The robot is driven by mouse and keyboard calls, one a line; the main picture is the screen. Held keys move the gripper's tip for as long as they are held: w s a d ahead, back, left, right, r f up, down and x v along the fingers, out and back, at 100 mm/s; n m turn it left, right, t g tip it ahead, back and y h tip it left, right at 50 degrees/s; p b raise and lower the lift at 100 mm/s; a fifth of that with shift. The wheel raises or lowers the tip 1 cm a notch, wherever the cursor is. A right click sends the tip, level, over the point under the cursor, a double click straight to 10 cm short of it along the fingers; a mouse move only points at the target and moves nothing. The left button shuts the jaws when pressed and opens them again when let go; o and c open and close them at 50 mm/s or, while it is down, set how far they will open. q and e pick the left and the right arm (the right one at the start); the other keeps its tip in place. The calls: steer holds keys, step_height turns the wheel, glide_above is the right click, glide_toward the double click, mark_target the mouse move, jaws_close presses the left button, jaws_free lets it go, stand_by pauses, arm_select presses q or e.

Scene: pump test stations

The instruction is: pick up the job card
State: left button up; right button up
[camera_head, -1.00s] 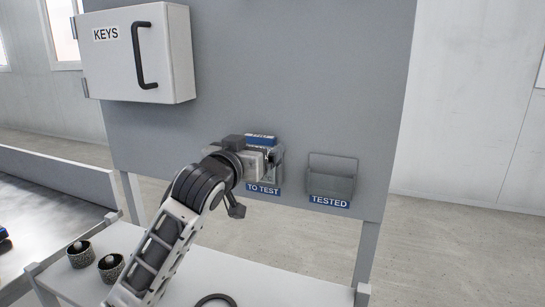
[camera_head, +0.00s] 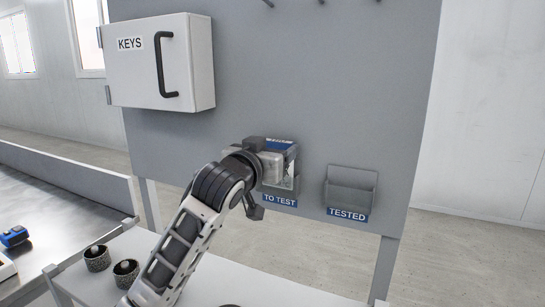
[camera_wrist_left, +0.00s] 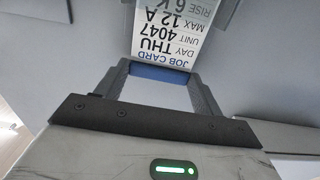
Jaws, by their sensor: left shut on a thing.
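The job card (camera_wrist_left: 168,40) is white with a blue band. It shows upside down at the top of the left wrist view, with its blue-edged end between my fingers. In the head view its blue band (camera_head: 279,146) shows at my left gripper (camera_head: 284,162), which is shut on the card in front of the grey board. The TO TEST pocket (camera_head: 280,199) is just below the gripper and partly hidden by it. I cannot tell whether the card's lower end is still inside the pocket. My right gripper is not in view.
An empty-looking TESTED pocket (camera_head: 350,190) hangs to the right. A white KEYS cabinet (camera_head: 160,62) with a black handle juts out at upper left. Below is a white shelf (camera_head: 240,278) with two dark round parts (camera_head: 97,258). A blue item (camera_head: 15,237) lies at far left.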

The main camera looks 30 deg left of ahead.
arm_select(q)
steer(key=s+a+r, duration=0.1)
steer(key=r, duration=0.1)
steer(key=s+r, duration=0.1)
steer(key=r, duration=0.2)
steer(key=s+a+r, duration=0.1)
steer(key=r, duration=0.1)
steer(key=shift+s+a+r, duration=0.2)
steer(key=shift+s+a, duration=0.1)
steer(key=shift+s, duration=0.1)
steer(key=shift+c, duration=0.5)
steer(key=s+a+r+b, duration=0.1)
steer(key=s+a+r, duration=0.35)
steer(key=s, duration=0.35)
step_height(320, 180, up, 7)
steer(key=p, duration=0.6)
steer(key=shift+a+r, duration=0.2)
steer(key=shift+a, duration=0.1)
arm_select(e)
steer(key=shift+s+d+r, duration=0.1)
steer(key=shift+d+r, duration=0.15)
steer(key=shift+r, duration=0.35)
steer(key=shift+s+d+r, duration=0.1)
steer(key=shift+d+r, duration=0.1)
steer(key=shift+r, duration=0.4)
arm_select(q)
steer(key=shift+f, duration=0.1)
